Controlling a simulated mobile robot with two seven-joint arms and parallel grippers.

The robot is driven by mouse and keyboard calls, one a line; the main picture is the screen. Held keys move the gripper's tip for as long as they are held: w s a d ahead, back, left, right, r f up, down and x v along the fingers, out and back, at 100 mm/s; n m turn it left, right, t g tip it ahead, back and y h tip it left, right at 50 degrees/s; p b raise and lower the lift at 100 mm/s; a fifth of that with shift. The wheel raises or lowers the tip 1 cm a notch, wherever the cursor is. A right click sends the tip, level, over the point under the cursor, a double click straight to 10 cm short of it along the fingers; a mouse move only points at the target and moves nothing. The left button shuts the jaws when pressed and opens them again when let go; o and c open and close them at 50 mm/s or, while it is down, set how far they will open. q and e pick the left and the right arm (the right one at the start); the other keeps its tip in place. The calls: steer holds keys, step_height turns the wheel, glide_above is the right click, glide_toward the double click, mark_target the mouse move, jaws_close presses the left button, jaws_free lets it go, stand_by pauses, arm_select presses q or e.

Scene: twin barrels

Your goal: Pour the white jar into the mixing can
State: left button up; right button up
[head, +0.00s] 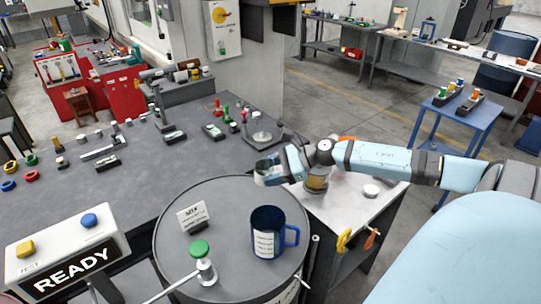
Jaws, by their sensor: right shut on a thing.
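My right gripper (267,168) comes in from the right and is shut on a small white jar (262,180). Its fingers hide part of the jar. It holds the jar up behind the blue mixing can (264,219), a little above the level of the can's rim and apart from it. The can is a blue mug with a white scale label and a handle on the right. It stands upright on the grey barrel top (225,240). Its contents cannot be made out. My left gripper is not in view.
A MIX sign (193,217) and a green-capped valve (200,250) are on the barrel top, left of the can. An amber jar (317,182) and a white round piece (371,190) stand on the side table. A READY box (68,262) is at the lower left.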

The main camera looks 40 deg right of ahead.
steer(key=shift+m, duration=0.4)
steer(key=shift+r+g+p, duration=0.4)
steer(key=shift+r+p, duration=0.1)
steer(key=shift+r, duration=0.3)
steer(key=shift+r+m+g+y, duration=0.3)
steer(key=shift+r+m, duration=0.2)
steer(key=shift+r, duration=0.05)
